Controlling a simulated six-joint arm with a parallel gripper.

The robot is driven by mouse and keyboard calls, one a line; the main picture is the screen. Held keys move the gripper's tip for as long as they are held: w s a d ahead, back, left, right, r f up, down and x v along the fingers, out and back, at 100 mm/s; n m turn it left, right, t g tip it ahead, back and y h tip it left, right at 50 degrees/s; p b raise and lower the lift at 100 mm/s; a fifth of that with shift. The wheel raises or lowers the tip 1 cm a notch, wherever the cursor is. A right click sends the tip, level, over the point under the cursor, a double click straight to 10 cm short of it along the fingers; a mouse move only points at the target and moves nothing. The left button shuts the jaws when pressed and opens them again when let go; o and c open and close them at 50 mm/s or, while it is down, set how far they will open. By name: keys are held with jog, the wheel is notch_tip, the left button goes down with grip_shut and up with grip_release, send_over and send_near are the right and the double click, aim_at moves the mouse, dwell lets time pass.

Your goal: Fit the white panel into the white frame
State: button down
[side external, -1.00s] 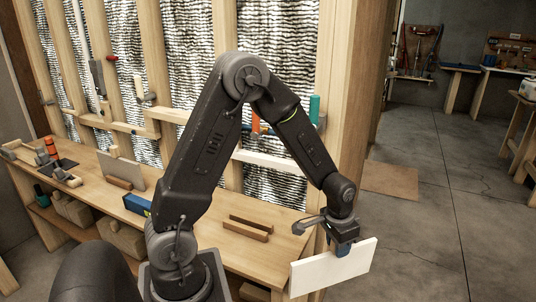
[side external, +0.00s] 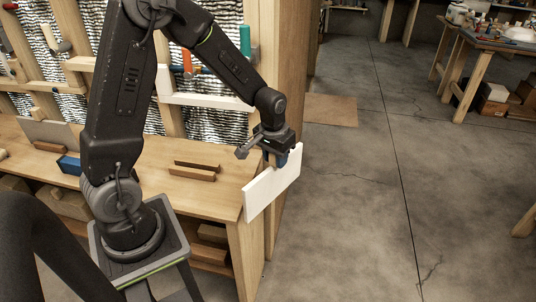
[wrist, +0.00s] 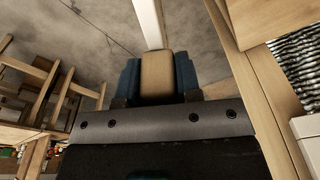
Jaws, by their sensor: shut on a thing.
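The white panel (side external: 272,188) is a flat, thin board. A white horizontal ledge (side external: 208,101) runs along the wall studs behind my arm. I cannot tell whether it belongs to the white frame; no other frame shows clearly.
The wooden workbench (side external: 215,202) carries two brown wood strips (side external: 194,171) and a blue box (side external: 69,165). A thick wooden post (side external: 284,75) stands behind the panel. Orange-handled and green-handled tools hang on the wall. The concrete floor (side external: 370,200) at right is open.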

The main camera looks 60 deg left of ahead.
jog(key=s+a+r+n+g, duration=0.1)
jog(key=s+a+r+n, duration=0.4)
jog(key=a+r+n, duration=0.45)
jog(key=s+a+r+n+g, duration=0.1)
jog(key=s+a+r+n, duration=0.3)
jog(key=a+r+n, duration=0.55)
jog(key=s+a+r+n+g, duration=0.1)
jog(key=s+a+r+n, duration=0.4)
jog(key=a+r+n, duration=0.5)
jog(key=w+a+r+m, duration=0.2)
jog(key=w+a+m, duration=0.3)
jog(key=w, duration=0.3)
jog(key=shift+w+r+m+t+y, duration=0.15)
jog(key=shift+w+m+t+y, duration=0.15)
